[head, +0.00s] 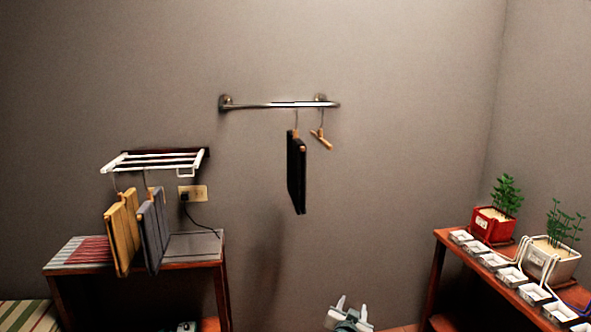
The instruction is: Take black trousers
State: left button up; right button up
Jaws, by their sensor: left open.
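The black trousers (296,173) hang folded from a hanger on the metal wall rail (271,105), in the middle of the head view. An empty wooden hanger (321,139) hangs on the same rail, just right of them. My left gripper (352,306) is at the bottom edge of the view, below and to the right of the trousers. Its two pale fingers point up and stand apart, with nothing seen between them. It is well clear of the trousers. My right gripper is not in view.
At the left, a white rack (156,161) holds yellow trousers (123,233) and grey trousers (153,231) above a wooden table (216,262). At the right, a wooden shelf (440,256) bears a red plant pot (493,226), a white pot (549,262) and several small trays. The wall around the black trousers is clear.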

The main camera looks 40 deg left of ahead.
pick_arm(q)
jog(key=a+r+n+y, duration=0.2)
jog(key=a+r, duration=0.3)
jog(key=r, duration=0.8)
jog(key=a+r+n+g+y, duration=0.1)
jog(key=a+r+n+y, duration=0.2)
jog(key=r, duration=1)
jog(key=a+r+n+g+y+p, duration=0.1)
jog(key=a+r+n+y, duration=0.2)
jog(key=a+r, duration=0.6)
notch_tip(320, 180, up, 4)
jog(key=shift+s+r+n, duration=0.15)
jog(key=shift+s+n, duration=0.1)
jog(key=shift+n, duration=0.05)
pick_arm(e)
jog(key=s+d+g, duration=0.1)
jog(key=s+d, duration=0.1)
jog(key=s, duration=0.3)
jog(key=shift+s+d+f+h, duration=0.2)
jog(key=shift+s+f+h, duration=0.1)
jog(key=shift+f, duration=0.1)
pick_arm(q)
jog(key=shift+r, duration=0.1)
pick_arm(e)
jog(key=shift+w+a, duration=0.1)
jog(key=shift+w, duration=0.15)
